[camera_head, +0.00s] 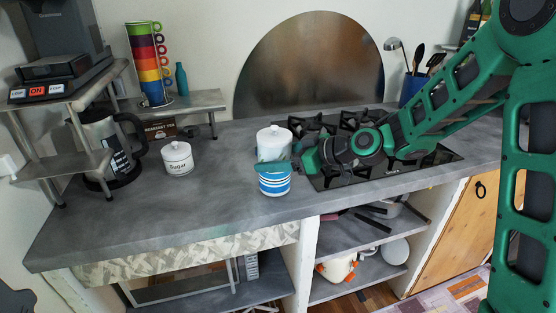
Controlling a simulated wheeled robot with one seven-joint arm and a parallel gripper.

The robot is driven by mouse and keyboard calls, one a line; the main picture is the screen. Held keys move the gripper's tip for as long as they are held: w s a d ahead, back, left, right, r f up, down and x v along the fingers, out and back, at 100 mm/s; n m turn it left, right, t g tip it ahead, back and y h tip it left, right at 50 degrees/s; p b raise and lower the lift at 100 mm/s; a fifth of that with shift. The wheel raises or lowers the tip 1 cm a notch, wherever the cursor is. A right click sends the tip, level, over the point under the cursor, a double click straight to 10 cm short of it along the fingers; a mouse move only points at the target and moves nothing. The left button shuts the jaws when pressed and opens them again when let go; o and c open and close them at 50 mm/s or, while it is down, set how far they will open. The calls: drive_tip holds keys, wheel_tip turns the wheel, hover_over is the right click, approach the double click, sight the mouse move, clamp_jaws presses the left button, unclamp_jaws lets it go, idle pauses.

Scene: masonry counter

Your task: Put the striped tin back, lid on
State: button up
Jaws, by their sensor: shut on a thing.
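The striped tin (275,184), with blue and white bands, is near the front edge of the counter, left of the hob. It looks upright. My gripper (278,167) reaches in from the right and is shut on the tin at its upper part. The green fingers hide the tin's top, so I cannot tell whether a lid is on it. I cannot tell whether its base touches the counter or hangs just above it.
A white lidded canister (272,143) stands close behind the tin. The black hob (400,170) lies under my arm. The grey counter (130,215) is clear at front left.

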drive_tip(key=shift+f, duration=0.25)
drive_tip(key=o, duration=1.2)
drive_tip(key=v, duration=1.2)
